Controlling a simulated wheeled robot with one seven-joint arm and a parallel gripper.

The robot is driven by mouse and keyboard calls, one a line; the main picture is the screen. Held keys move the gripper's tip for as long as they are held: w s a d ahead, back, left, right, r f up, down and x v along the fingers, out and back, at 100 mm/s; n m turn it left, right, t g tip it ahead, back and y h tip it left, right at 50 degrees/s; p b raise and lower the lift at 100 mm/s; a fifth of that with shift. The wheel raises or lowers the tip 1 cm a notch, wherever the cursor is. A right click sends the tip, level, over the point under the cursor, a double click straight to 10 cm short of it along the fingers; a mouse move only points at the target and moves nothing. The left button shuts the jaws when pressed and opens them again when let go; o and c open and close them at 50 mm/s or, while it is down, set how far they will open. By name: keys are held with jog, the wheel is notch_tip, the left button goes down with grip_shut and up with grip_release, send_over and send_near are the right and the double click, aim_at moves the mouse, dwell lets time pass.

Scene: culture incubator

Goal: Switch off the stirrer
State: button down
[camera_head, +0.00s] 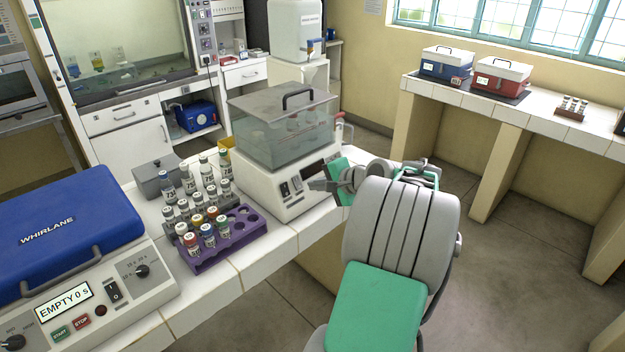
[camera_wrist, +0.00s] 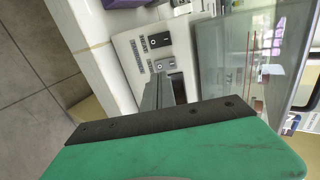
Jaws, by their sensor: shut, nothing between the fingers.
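A white incubator (camera_head: 262,190) with a clear lidded box on top stands at the bench's end. Its front panel carries switches and a dark display. In the wrist view, the panel (camera_wrist: 130,45) shows a large black rocker switch (camera_wrist: 159,40) and a smaller grey switch plate (camera_wrist: 165,64) beside it. The labels are too small to read, so I cannot tell which one is the stirrer's. My gripper (camera_head: 314,185) is shut and empty, its fingertips (camera_wrist: 160,76) close to the smaller switch plate. I cannot tell whether they touch it. The fingers hide part of the panel and display.
A purple rack (camera_head: 225,250) of vials stands left of the incubator, with a grey box (camera_head: 157,178) behind. A blue-lidded Whirlane machine (camera_head: 70,230) fills the near left bench. Floor is open to the right, before a side bench (camera_head: 520,112).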

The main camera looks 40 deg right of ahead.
jog(key=v, duration=0.9)
jog(key=shift+a, duration=0.1)
jog(key=w+a+f+n+g, duration=0.1)
jog(key=w+a+n, duration=0.15)
jog(key=a, duration=0.45)
jog(key=w+a+f+n+g+y, duration=0.1)
jog(key=a+f+n+g, duration=0.15)
jog(key=a, duration=0.35)
jog(key=w+a+f+n+g, duration=0.1)
jog(key=w+a+n, duration=0.15)
jog(key=a, duration=0.45)
jog(key=s+a+f+n+g, duration=0.2)
jog(key=s+a+f+n, duration=0.1)
jog(key=s+a+n, duration=0.2)
jog(key=s+a+f+n+g+h, duration=0.1)
jog(key=s+a+f+n+g, duration=0.1)
jog(key=s+a+n, duration=0.3)
jog(key=s+a, duration=0.4)
jog(key=a, duration=0.1)
jog(key=shift+a+f+h, duration=0.3)
jog(key=shift+a+f, duration=0.1)
